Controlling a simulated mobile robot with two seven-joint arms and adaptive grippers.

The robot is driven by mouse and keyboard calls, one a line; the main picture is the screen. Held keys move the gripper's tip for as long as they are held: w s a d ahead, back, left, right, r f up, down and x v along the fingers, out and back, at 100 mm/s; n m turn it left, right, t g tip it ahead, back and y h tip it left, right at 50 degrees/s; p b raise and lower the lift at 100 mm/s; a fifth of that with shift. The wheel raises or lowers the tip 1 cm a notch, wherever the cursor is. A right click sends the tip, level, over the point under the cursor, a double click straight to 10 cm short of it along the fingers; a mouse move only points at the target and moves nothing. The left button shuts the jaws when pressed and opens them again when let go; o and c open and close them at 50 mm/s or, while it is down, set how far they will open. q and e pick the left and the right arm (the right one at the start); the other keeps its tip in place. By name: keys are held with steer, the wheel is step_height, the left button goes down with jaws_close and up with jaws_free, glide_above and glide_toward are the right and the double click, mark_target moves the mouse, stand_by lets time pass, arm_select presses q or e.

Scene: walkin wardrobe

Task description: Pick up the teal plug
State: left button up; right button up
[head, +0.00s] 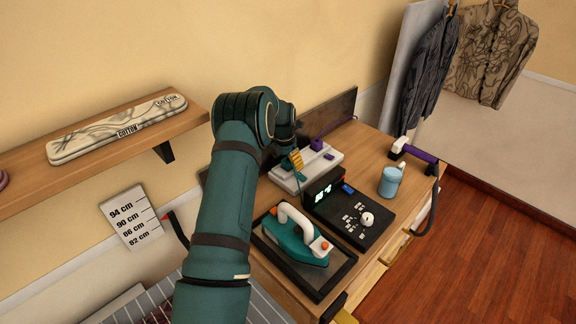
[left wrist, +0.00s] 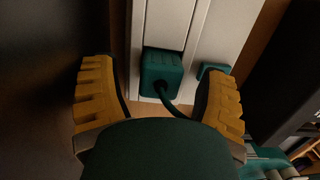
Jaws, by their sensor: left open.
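The teal plug (left wrist: 162,72) is a blocky piece on a white power strip (left wrist: 200,35) in the left wrist view, with a teal cord running down from it. My left gripper (left wrist: 158,98) is open, with one yellow finger on each side of the plug and gaps between. I cannot tell how far its tips reach along the plug. A smaller teal piece (left wrist: 213,71) shows beside the right finger, partly hidden. In the head view my left gripper (head: 294,162) is over the white strip (head: 318,163), and the plug is not clearly seen.
A pale blue cup (head: 390,182) and a purple-handled item (head: 420,154) are at the right. A dark board stands behind the strip.

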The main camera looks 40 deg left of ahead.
arm_select(q)
jaws_close()
stand_by(0.4)
